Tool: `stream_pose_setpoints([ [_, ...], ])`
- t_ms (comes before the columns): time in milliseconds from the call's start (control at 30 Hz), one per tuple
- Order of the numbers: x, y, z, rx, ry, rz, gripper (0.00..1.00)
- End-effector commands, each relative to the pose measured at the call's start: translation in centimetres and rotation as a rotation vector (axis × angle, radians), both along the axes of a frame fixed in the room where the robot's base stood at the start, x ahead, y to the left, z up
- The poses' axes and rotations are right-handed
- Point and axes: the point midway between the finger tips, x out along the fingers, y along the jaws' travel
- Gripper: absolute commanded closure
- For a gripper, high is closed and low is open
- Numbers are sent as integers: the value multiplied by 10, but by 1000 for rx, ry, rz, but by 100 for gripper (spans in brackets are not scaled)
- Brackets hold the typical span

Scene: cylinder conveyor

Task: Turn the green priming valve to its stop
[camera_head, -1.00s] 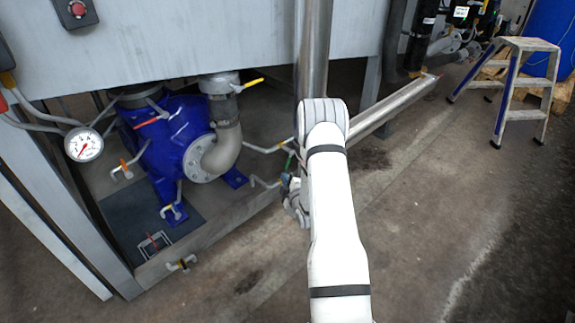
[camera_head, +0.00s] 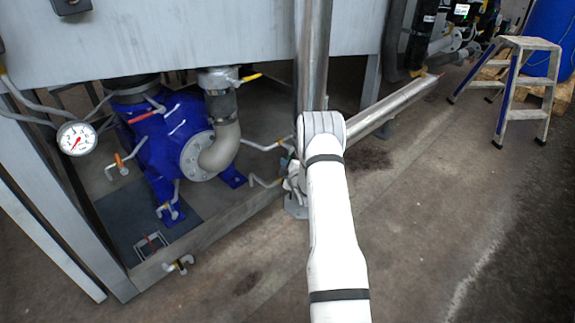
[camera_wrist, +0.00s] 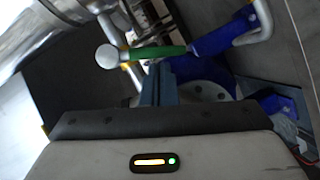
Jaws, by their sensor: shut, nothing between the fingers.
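The green priming valve handle (camera_wrist: 160,52) shows in the wrist view, lying roughly level across the upper middle. A round pale metal end (camera_wrist: 107,56) is at its left, and its right end meets a blue part. My gripper (camera_wrist: 158,72) is shut and empty, its blue-grey fingertips right at the handle's lower edge. I cannot tell whether they touch it. In the head view the valve is not seen and my gripper is mostly hidden behind my white arm, beside the steel post.
The blue pump (camera_head: 165,135) with a grey elbow pipe (camera_head: 222,150) stands left of my arm. A pressure gauge (camera_head: 77,138) hangs at the left. The steel post (camera_head: 311,60) rises behind my arm. A step ladder (camera_head: 519,85) stands at the right; the floor between is open.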

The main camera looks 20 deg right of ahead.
Motion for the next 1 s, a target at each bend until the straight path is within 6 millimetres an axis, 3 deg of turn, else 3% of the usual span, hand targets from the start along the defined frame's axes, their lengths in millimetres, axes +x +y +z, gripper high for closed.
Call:
stream_pose_setpoints([
  [267, 0, 0, -1, 0, 0, 0, 100],
  [667, 5, -14, -21, 0, -1, -1, 100],
  [1000, 4, -18, -19, 1, 1, -1, 100],
])
